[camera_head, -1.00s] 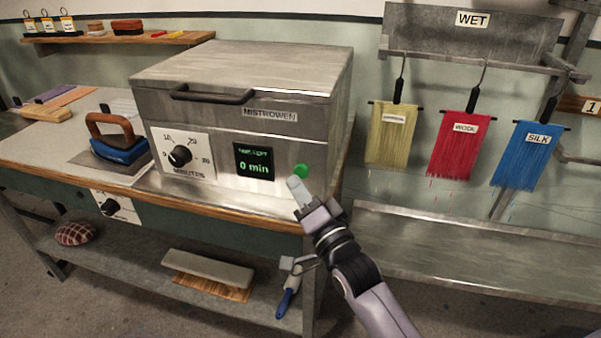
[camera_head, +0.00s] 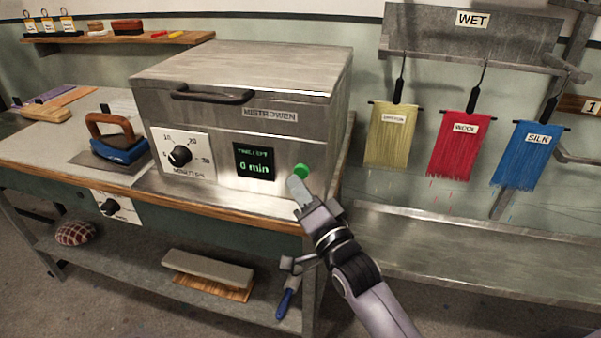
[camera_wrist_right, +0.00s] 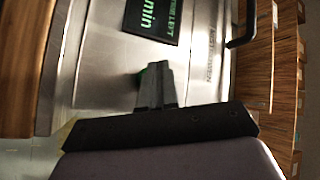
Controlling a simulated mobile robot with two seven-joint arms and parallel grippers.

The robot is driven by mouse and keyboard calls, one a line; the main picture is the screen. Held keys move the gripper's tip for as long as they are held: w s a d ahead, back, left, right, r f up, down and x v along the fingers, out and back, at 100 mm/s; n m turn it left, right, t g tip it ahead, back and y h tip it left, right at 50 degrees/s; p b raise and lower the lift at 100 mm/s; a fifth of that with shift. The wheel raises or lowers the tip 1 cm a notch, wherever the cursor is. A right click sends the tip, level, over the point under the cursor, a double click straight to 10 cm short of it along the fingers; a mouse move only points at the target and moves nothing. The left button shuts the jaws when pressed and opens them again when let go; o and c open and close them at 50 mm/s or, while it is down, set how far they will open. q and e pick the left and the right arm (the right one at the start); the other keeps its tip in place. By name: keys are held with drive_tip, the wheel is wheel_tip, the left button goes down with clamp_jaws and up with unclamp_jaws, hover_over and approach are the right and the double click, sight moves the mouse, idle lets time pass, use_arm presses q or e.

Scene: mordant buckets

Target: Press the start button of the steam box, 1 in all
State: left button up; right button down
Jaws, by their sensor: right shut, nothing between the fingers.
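The steam box (camera_head: 215,115) is a grey metal box with a closed lid on the bench. Its round green start button (camera_head: 301,170) is on the front face at the right, beside a display (camera_head: 254,162) that reads 0 min. My right gripper (camera_head: 296,184) is shut and empty, its tips just below and in front of the button. My left gripper is not in view.
A dial (camera_head: 180,156) is on the box front at the left. An iron (camera_head: 117,148) stands on the bench (camera_head: 50,150) left of the box. Yellow, red and blue skeins (camera_head: 462,145) hang at the right above a metal trough (camera_head: 470,250).

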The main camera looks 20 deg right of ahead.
drive_tip(key=shift+w+d, duration=0.25)
drive_tip(key=shift+w, duration=0.05)
drive_tip(key=shift+w+d, duration=0.25)
drive_tip(key=shift+w, duration=0.2)
idle(0.8)
drive_tip(key=shift+s, duration=0.1)
drive_tip(key=shift+s+a+p, duration=0.5)
drive_tip(key=shift+s, duration=0.2)
